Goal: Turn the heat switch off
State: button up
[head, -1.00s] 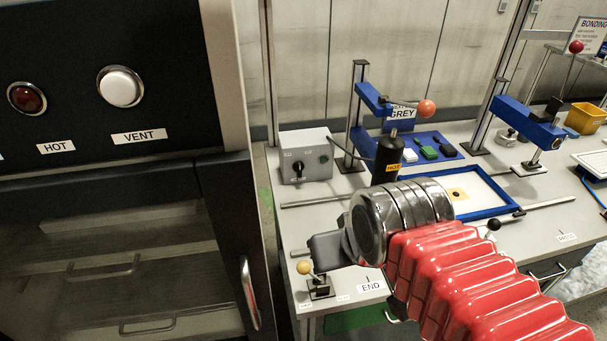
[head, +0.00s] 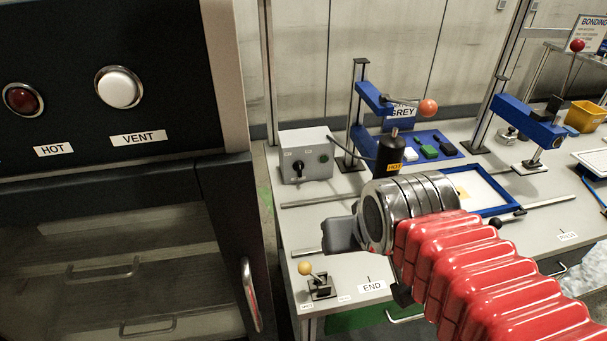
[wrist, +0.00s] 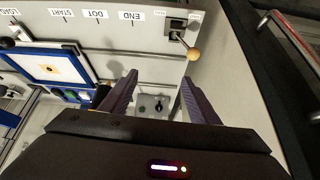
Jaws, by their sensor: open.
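A grey control box (head: 306,157) stands at the back left of the bench, with a black rotary knob (head: 299,168) and a small green button (head: 323,158) on its face. Its small labels are too small to read. My gripper (head: 340,235) is in front of the box and apart from it, partly hidden by my wrist. In the wrist view my gripper (wrist: 160,77) is open, with nothing between its fingers. The box (wrist: 150,100) shows beyond the fingers, with the knob (wrist: 160,105) toward the right finger.
A yellow-ball lever (head: 305,269) stands at the bench's front left corner. A black cylinder marked HOT (head: 390,152) and an orange-ball press handle (head: 428,107) are right of the box. A dark cabinet (head: 230,190) borders the bench on the left.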

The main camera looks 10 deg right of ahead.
jog(key=shift+o, duration=0.8)
jog(key=w+d+m+t+h, duration=0.1)
jog(key=w+d+m+t, duration=0.1)
jog(key=w, duration=1.2)
jog(key=shift+d+f+m+t, duration=0.4)
jog(key=shift+d+m, duration=0.4)
jog(key=shift+d, duration=0.45)
jog(key=w+d+f+m+t, duration=0.2)
jog(key=w+f+m+t, duration=0.1)
jog(key=w, duration=0.8)
jog(key=m+t+y, duration=0.4)
jog(key=y, duration=0.3)
send_near(299, 168)
jog(key=shift+w+d+f, duration=0.2)
jog(key=shift+w+d, duration=0.6)
jog(key=shift+w, duration=0.25)
jog(key=shift+s+a+f+m+t+y, duration=0.2)
jog(key=shift+f+m+y, duration=0.1)
jog(key=shift+f+m, duration=0.2)
jog(key=shift+s+a+f+m+t+y, duration=0.1)
jog(key=shift+s+a+f+m+y, duration=0.15)
jog(key=shift+f+m, duration=0.25)
jog(key=shift+w, duration=0.2)
jog(key=shift+x, duration=3.65)
jog(key=shift+c, duration=0.4)
